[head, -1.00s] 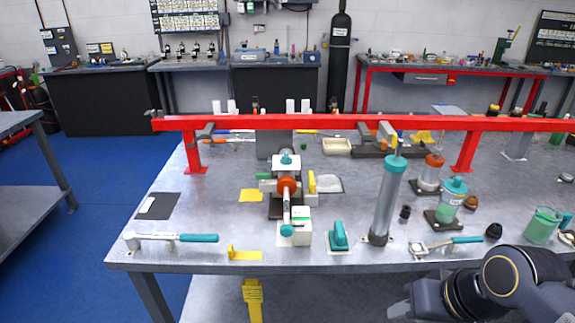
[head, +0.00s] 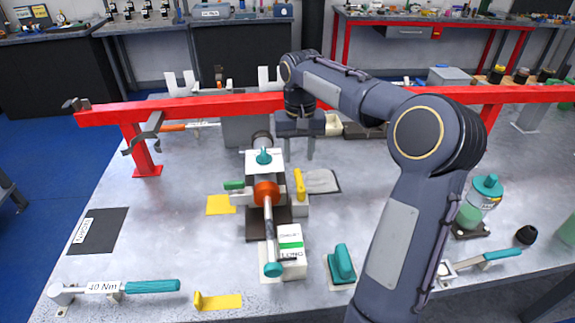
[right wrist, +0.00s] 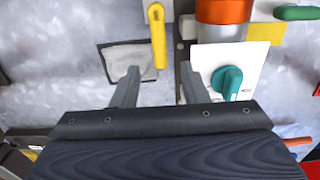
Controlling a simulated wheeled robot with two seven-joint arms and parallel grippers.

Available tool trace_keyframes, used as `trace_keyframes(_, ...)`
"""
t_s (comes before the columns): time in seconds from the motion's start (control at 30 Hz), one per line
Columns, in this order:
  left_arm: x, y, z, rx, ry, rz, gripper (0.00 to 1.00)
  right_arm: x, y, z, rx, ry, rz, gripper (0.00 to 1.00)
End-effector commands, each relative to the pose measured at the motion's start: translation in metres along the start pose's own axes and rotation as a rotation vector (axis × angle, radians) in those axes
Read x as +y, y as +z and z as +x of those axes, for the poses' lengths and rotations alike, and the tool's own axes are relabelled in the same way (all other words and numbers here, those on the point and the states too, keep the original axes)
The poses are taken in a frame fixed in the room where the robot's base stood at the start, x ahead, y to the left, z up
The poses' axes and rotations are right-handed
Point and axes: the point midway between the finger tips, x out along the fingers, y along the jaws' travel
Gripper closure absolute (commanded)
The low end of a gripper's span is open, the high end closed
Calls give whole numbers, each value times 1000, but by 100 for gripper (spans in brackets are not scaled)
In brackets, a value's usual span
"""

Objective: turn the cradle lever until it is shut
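The cradle (head: 268,224) stands in the middle of the bench and holds a damper with an orange collar (head: 266,195) and a rod pointing to the near edge. A yellow lever (head: 300,184) is on its right side; it also shows in the right wrist view (right wrist: 157,38). A teal knob (head: 264,157) sits on a white plate behind the collar, and shows in the right wrist view (right wrist: 227,82). A green handle (head: 233,185) is on the left side. My right gripper (head: 295,150) is open and empty, behind and above the yellow lever, apart from it. My left gripper is out of view.
A red rail (head: 215,107) spans the bench behind the cradle. A white box (head: 291,245) and a teal-handled tool (head: 342,264) stand in front. A torque wrench (head: 140,287) lies near left. My right arm hides much of the right side.

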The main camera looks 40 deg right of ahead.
Motion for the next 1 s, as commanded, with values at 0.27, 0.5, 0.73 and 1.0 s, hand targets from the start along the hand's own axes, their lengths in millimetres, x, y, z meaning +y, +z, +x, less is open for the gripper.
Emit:
trace_keyframes(0.27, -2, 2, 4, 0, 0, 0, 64, 0, 1, 46, -4, 0, 0, 60)
trace_keyframes(0.5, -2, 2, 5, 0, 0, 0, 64, -1, 1, 60, 1, -2, -2, 60)
trace_keyframes(0.73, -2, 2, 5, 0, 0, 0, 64, -1, 1, 60, 1, -2, -2, 61)
trace_keyframes(1.0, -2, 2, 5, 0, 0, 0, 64, -1, 1, 60, 1, -2, -2, 97)
